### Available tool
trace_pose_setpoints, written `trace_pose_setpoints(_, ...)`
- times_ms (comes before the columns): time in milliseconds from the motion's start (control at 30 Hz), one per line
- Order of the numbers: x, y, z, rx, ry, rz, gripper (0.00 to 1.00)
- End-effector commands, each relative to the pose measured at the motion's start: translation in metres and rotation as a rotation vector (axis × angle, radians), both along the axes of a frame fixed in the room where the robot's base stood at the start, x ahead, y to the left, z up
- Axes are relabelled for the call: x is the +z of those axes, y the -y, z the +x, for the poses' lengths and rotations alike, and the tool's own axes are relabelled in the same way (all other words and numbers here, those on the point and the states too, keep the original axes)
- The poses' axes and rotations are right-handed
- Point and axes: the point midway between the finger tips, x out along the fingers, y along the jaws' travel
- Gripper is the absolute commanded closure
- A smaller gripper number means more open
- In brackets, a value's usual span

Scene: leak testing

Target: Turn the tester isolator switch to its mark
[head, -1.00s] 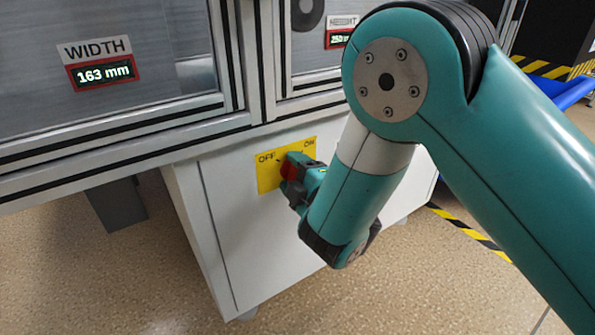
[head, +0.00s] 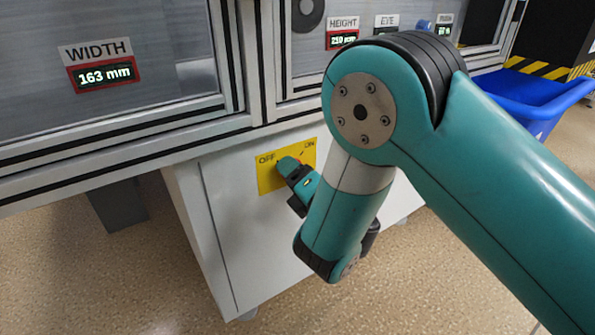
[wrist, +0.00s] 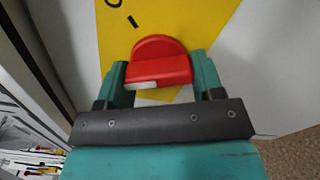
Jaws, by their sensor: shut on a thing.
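The isolator switch is a red knob (wrist: 158,68) with a raised grip bar and a white patch at one end, on a yellow plate (head: 266,181) marked OFF and ON. The plate also fills the upper wrist view (wrist: 190,22), where a black tick and part of a letter show beyond the knob. My gripper (wrist: 160,74) is shut on the knob's bar, one finger at each side. In the head view my gripper (head: 289,168) lies against the plate and hides nearly all of the knob. I cannot tell exactly where the knob points.
The plate sits on a white cabinet (head: 245,245) under a framed machine with a WIDTH display (head: 102,73) reading 163 mm. A blue bin (head: 535,95) stands at the right behind my arm. The floor in front of the cabinet is clear.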

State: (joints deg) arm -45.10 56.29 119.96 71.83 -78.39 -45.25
Motion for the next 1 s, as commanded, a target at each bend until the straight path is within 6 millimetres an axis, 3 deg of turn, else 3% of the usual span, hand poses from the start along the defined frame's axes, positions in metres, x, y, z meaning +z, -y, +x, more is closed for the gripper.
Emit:
trace_pose_setpoints(133,-0.004,0.003,0.0,-0.004,0.141,-0.226,0.72)
trace_pose_setpoints(167,-0.004,0.003,0.0,-0.004,0.145,-0.228,0.34)
trace_pose_setpoints(300,-0.003,0.002,0.0,-0.002,0.141,-0.219,0.02)
trace_pose_setpoints(1000,-0.006,0.011,-0.016,0.0,0.142,-0.213,0.0)
